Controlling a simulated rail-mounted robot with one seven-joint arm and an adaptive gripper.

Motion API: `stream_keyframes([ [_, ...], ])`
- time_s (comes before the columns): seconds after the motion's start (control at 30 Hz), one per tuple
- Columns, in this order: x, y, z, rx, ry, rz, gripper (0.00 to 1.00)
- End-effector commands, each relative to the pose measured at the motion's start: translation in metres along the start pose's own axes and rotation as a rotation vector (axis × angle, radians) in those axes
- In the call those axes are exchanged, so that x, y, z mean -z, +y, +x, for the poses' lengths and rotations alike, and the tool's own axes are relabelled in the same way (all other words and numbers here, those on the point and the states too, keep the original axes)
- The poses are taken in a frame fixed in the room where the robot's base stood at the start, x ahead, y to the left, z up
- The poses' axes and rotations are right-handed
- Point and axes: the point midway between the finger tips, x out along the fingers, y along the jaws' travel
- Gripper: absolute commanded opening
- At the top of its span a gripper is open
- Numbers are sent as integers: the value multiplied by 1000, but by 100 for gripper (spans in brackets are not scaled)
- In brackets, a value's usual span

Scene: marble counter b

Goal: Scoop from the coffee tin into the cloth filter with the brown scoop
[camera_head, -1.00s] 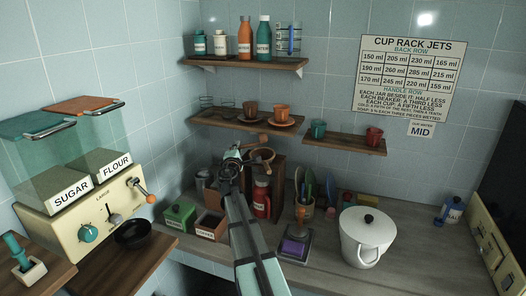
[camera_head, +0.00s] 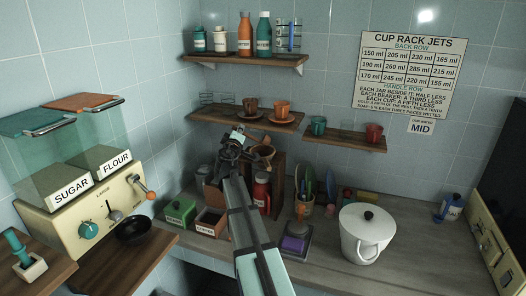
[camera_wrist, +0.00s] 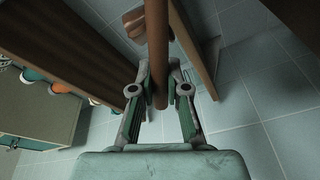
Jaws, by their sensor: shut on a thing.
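My gripper (camera_head: 234,143) is raised above the back of the counter, in front of the cup shelf. In the wrist view its fingers (camera_wrist: 158,92) are shut on a long brown handle, which I take as the brown scoop (camera_wrist: 157,45). The scoop's bowl cannot be made out clearly. A brown open box with a white label, apparently the coffee tin (camera_head: 211,218), stands on the counter below and left of my arm. A tan piece in a brown ring, apparently the cloth filter (camera_head: 264,153), shows just right of my gripper, partly hidden.
The cup shelf (camera_head: 222,114) is close behind my gripper. A green box (camera_head: 180,213), a red flask (camera_head: 261,190) and a utensil pot (camera_head: 305,206) crowd the counter. A white lidded pot (camera_head: 366,235) stands right. Bare counter (camera_head: 415,225) lies beyond it.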

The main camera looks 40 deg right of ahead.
Motion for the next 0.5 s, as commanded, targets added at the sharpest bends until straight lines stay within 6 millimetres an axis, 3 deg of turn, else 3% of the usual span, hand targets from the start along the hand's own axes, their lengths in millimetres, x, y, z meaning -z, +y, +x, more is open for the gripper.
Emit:
stream_keyframes([
  [0.5, -17, 38, 3, -2, -32, 440, 0],
])
